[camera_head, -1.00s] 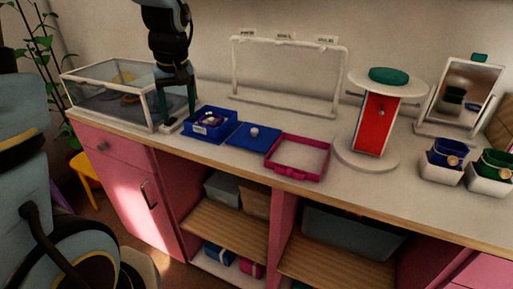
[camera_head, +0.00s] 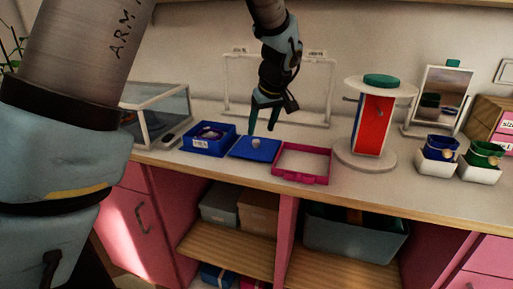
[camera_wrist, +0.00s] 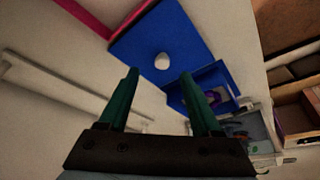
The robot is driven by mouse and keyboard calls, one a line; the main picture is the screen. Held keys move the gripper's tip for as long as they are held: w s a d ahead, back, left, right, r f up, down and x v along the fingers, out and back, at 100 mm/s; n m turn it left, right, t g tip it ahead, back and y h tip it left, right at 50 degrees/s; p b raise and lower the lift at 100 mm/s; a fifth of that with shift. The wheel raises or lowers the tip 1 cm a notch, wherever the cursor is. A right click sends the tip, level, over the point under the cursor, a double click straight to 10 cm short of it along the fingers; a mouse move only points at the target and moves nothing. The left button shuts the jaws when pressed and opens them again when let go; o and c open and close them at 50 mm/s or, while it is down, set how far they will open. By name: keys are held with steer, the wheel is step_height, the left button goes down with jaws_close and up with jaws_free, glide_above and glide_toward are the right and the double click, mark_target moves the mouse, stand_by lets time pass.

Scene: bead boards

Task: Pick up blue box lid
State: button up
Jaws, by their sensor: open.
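The blue box lid (camera_head: 254,149) lies flat on the counter, with a small pale round knob (camera_head: 256,142) on its top. The blue box (camera_head: 208,139) stands open just left of it, with something purple inside. My gripper (camera_head: 262,131) is open and empty above the lid, fingers pointing down. In the wrist view the lid (camera_wrist: 150,35) and its knob (camera_wrist: 161,61) show beyond the two green fingertips (camera_wrist: 158,76). The knob lies between the lines of the fingers but apart from them.
A pink tray (camera_head: 301,177) sits close to the right of the lid. A white frame (camera_head: 228,85) stands behind. A round-topped red stand (camera_head: 369,122) and white pots (camera_head: 437,168) are further right. A glass case (camera_head: 165,113) is at left.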

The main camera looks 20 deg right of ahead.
mark_target(256, 140)
steer(key=p+x, duration=0.1)
steer(key=x, duration=0.1)
steer(key=p+x, duration=0.1)
steer(key=x, duration=0.1)
steer(key=shift+w+a, duration=0.1)
steer(key=shift+a, duration=0.1)
steer(key=shift+w+f, duration=0.25)
steer(key=shift+f, duration=0.35)
jaws_close()
